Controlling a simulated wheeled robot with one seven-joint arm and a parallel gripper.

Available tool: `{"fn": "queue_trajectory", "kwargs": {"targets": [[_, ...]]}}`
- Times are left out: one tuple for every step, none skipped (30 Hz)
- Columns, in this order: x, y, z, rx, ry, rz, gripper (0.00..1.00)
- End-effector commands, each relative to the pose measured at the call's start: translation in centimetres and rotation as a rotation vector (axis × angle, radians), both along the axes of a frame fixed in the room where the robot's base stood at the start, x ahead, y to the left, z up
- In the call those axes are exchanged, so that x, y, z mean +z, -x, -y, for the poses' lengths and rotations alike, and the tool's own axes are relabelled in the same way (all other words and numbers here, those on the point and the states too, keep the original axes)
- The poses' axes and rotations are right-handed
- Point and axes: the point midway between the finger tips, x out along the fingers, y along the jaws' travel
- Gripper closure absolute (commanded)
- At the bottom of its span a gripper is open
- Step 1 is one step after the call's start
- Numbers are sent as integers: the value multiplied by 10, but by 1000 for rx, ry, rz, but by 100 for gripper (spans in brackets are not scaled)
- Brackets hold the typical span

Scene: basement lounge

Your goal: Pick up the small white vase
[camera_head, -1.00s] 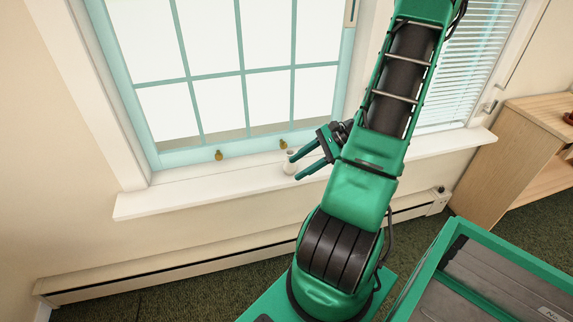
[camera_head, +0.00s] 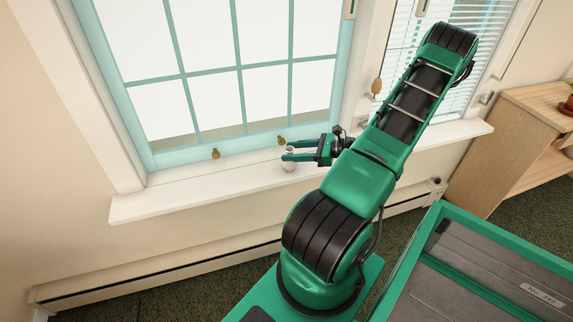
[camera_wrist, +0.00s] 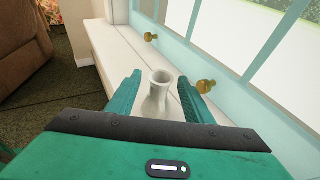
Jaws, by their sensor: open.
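The small white vase (camera_head: 289,164) stands upright on the white window sill (camera_head: 180,199). In the wrist view the vase (camera_wrist: 158,95) shows its round open mouth and narrow neck. My gripper (camera_head: 286,153) is open and reaches in from the right, with its green fingers level with the upper part of the vase. In the wrist view the vase lies between the two fingers of my gripper (camera_wrist: 160,92), with a gap visible on each side. The vase's lower part is hidden by my gripper body in the wrist view.
Brass window latches (camera_head: 215,153) sit on the frame just behind the sill; another latch (camera_wrist: 205,86) is close behind the right finger. The window (camera_head: 230,80) rises behind. The sill left of the vase is bare. A wooden shelf (camera_head: 525,135) stands at right.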

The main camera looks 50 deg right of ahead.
Motion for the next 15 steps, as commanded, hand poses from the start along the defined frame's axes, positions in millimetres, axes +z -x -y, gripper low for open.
{"fn": "queue_trajectory", "kwargs": {"targets": [[-1, -2, 0, 0, 0, 0, 53], [-1, -3, -1, -1, 0, 0, 53], [-2, -5, -2, -1, -1, 0, 53], [-3, -7, -2, -1, -1, 0, 53], [-4, -10, -4, 0, -1, 1, 53], [-6, -14, -6, 1, -2, 0, 53], [-7, -18, -8, 2, -2, 0, 53], [-9, -22, -10, 1, 0, 0, 53], [-11, -27, -12, 2, -1, 0, 53], [-12, -30, -13, 1, -1, -1, 53], [-13, -34, -15, 0, 0, 0, 53], [-14, -38, -17, 1, -1, 1, 53], [-15, -41, -18, 1, -1, 1, 53], [-16, -43, -19, 1, 0, 0, 53], [-17, -45, -20, 0, 0, 0, 53]]}}
